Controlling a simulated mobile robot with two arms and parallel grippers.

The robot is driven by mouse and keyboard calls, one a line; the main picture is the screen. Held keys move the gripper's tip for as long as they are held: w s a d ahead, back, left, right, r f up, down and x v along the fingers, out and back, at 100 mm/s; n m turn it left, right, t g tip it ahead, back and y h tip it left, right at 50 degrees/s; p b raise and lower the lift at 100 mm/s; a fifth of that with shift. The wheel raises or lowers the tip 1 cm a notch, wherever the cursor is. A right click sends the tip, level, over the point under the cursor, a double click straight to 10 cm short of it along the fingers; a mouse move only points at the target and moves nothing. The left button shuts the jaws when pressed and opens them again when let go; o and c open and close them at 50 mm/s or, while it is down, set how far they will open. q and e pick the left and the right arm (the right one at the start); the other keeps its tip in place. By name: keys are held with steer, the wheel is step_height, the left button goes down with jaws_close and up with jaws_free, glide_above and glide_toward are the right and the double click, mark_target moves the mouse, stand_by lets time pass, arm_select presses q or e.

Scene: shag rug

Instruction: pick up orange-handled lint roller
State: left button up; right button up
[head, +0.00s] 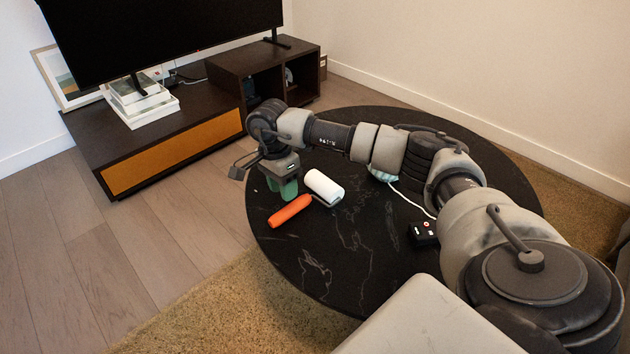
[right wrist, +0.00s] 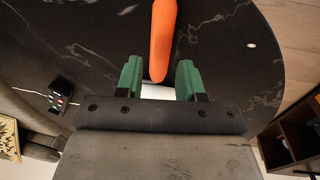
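The lint roller lies on the round black marbled table (head: 330,262). Its orange handle (head: 289,211) points to the lower left and its white roll (head: 324,186) is at the upper right in the head view. My right gripper (head: 287,190) is above the table, just left of the white roll. In the right wrist view, the orange handle (right wrist: 162,42) shows between and beyond the two green fingers of my right gripper (right wrist: 158,80). The fingers are apart with nothing held. The white roll is mostly hidden behind the gripper there. My left gripper is not in view.
A small black box (head: 423,234) with a white cable is on the table, also in the right wrist view (right wrist: 62,96). A dark TV stand (head: 200,120) with a TV (head: 165,30) stands behind. The table's front left is clear.

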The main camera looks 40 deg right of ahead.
mark_target(287, 207)
steer(key=f+b, duration=0.1)
steer(key=f, duration=0.1)
steer(key=f+b, duration=0.1)
steer(key=f, duration=0.1)
steer(key=f+b, duration=0.1)
steer(key=f, duration=0.1)
steer(key=shift+s+d+f, duration=0.1)
steer(key=shift+s+f, duration=0.2)
steer(key=shift+s, duration=0.1)
steer(key=c, duration=0.6)
steer(key=shift+r, duration=0.1)
